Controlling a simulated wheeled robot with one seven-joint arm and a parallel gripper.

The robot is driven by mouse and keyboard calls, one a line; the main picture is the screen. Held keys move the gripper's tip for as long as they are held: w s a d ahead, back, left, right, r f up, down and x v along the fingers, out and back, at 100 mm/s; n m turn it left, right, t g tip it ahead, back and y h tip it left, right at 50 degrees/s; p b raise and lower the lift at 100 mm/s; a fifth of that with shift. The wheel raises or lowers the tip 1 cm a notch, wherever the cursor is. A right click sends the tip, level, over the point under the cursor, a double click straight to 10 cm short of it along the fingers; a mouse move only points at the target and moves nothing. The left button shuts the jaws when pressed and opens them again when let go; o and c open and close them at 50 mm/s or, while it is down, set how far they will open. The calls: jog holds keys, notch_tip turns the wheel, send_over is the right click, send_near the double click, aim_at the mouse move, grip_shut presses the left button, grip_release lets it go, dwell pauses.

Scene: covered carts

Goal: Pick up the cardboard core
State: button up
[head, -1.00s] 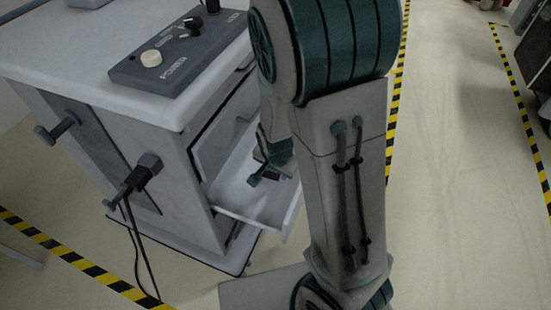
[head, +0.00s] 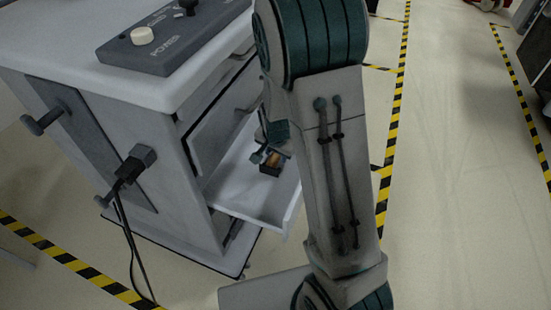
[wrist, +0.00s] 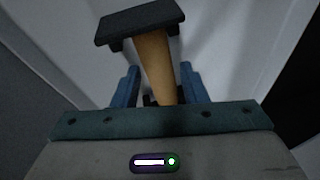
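The cardboard core (wrist: 155,65) is a plain brown tube between the two blue fingers of my gripper (wrist: 160,84) in the wrist view. A dark flat block (wrist: 140,25) is at the core's upper end in that view. The fingers are drawn in close on both sides of the core and look shut on it; the contact itself is partly hidden. In the head view the core (head: 274,160) is a small brown patch by my gripper (head: 264,152), over the open drawer (head: 235,185). My arm hides part of the drawer.
The drawer belongs to a grey cabinet (head: 155,190) with a POWER control panel (head: 165,42) on top. Drawer walls stand close around my gripper. A plug and cable (head: 132,165) hang on the cabinet's side. Open floor (head: 450,200) lies to the right, between striped tapes.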

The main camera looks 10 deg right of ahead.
jog(key=shift+c, duration=0.3)
jog(key=shift+r, duration=0.1)
jog(key=c, duration=0.7)
jog(key=shift+c, duration=0.2)
jog(key=shift+r, duration=0.1)
